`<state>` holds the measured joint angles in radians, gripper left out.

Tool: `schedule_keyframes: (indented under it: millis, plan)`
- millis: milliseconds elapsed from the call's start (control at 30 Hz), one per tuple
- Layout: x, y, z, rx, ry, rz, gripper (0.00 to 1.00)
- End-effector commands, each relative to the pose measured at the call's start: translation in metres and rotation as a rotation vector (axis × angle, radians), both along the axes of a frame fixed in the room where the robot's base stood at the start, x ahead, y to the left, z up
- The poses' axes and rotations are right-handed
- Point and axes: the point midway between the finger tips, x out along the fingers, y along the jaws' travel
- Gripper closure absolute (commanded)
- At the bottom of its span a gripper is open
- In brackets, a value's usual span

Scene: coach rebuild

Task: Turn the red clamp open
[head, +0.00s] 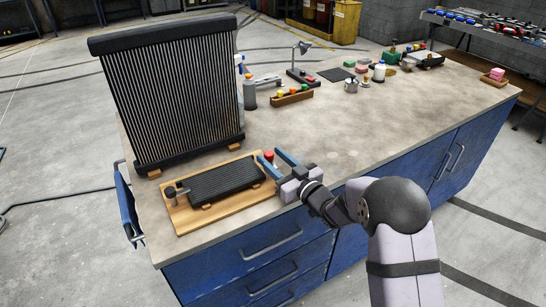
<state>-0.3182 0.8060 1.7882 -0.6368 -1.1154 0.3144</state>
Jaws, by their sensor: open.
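A wooden board (183,218) lies near the front left of the bench and carries a black ribbed panel (225,181). The red clamp (268,156) shows as a small red top at the board's right end. My gripper (270,156) is open, with its two blue fingers pointing left and back. The red top shows between the fingertips, one on each side. I cannot tell whether the fingers touch it. The lower part of the clamp is hidden behind the near finger. A dark clamp (170,191) stands at the board's left end.
A tall radiator (172,92) stands on wooden blocks behind the board. The bench top (390,125) right of my gripper is mostly clear.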

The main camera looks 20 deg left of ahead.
Motion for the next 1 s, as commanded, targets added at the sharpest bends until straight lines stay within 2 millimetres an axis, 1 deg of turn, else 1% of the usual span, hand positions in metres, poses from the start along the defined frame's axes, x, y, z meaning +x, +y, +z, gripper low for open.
schedule_keyframes:
  millis: [300, 367, 400, 467, 500, 667, 1000]
  plan:
    - [0.0011, 0.0018, -0.0006, 0.000, 0.001, 0.000, 0.58]
    - [0.0012, 0.0017, -0.0006, 0.000, 0.001, 0.000, 0.73]
    - [0.0011, 0.0017, -0.0005, 0.000, 0.000, 0.000, 0.82]
    - [0.0011, 0.0017, -0.0005, 0.000, 0.000, 0.000, 0.97]
    - [0.0011, 0.0017, -0.0005, 0.000, 0.000, 0.000, 0.99]
    - [0.0021, 0.0011, -0.0003, 0.002, -0.001, 0.009, 0.99]
    - [0.0038, 0.0001, 0.0007, 0.003, -0.003, 0.124, 0.99]
